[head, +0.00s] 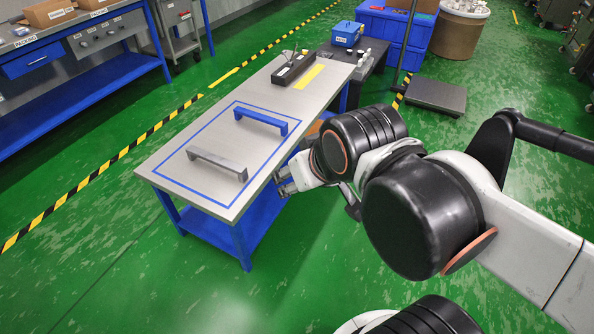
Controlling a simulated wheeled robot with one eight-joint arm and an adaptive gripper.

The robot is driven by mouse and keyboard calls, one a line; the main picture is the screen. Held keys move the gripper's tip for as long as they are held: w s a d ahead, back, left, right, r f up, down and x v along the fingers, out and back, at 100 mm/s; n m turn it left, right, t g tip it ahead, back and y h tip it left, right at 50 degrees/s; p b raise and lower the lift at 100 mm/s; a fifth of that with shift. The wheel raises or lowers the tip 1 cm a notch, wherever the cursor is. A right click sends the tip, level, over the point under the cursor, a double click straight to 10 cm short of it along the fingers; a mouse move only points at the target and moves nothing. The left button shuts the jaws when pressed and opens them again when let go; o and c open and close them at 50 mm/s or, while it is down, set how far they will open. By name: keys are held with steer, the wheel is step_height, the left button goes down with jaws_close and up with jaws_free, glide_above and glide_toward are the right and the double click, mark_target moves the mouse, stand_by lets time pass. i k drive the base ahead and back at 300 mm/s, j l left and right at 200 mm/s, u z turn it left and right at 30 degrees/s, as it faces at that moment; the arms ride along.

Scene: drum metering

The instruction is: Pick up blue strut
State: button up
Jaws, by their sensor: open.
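The blue strut (260,121) is a bridge-shaped bar with short legs at its ends. It stands on the steel-topped table (205,135), inside a rectangle of blue tape. A grey strut (217,164) of like shape stands in the same rectangle, nearer the front left. My gripper (283,184) is at the right edge of the table, to the right of and nearer than both struts. It is open, apart from the blue strut, with nothing visible between its fingers. My arm hides part of the table's right side.
A black tray (294,68) and a yellow strip (308,76) lie at the table's far end. A blue toolbox (346,34) stands on a dark surface beyond it. A blue workbench (75,45) is at the upper left. Green floor is clear in front and left.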

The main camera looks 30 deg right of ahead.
mark_target(239, 111)
steer(key=i+j, duration=0.2)
steer(key=i, duration=0.45)
steer(key=i+j+u, duration=0.15)
steer(key=i, duration=0.5)
